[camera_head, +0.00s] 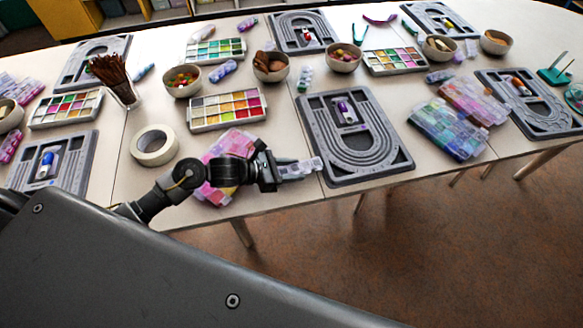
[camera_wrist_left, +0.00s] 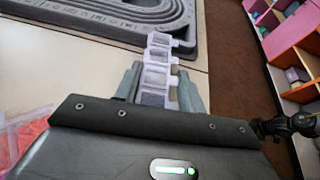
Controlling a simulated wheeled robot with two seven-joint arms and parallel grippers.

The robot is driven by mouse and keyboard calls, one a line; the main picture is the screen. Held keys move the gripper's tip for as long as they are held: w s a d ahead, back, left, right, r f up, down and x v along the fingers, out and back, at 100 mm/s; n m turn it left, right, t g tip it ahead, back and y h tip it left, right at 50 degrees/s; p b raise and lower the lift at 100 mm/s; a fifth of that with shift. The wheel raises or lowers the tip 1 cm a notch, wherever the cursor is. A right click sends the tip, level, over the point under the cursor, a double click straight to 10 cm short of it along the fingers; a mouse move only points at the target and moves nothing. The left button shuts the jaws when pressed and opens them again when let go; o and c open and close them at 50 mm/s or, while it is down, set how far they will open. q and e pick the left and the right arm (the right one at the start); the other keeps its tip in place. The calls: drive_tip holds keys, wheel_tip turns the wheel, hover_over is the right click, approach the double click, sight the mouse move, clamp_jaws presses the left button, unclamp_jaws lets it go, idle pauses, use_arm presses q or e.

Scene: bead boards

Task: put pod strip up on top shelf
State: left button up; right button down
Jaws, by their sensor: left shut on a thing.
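The pod strip (camera_head: 303,166) is a row of clear, pale lidded compartments. My left gripper (camera_head: 281,171) is shut on it near the front edge of the table, left of a grey bead board. In the left wrist view the pod strip (camera_wrist_left: 157,72) stands out lengthwise between the two fingers of the left gripper (camera_wrist_left: 157,92). A shelf unit with pink and purple panels (camera_wrist_left: 284,42) shows at the right of the wrist view, beyond the floor; which shelf is the top one is unclear. A dark jointed part at that view's right edge may be my right arm; its jaws are not clear.
The grey bead board (camera_head: 391,170) lies just right of my left gripper. A tape roll (camera_head: 138,147), a pink bead case (camera_head: 213,151) and a palette (camera_head: 196,117) lie around the arm. Yellow-edged shelving (camera_head: 147,13) stands behind the table. Brown floor is open in front.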

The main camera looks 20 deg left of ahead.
use_arm(q)
drive_tip(key=shift+f, duration=0.25)
drive_tip(key=o, duration=1)
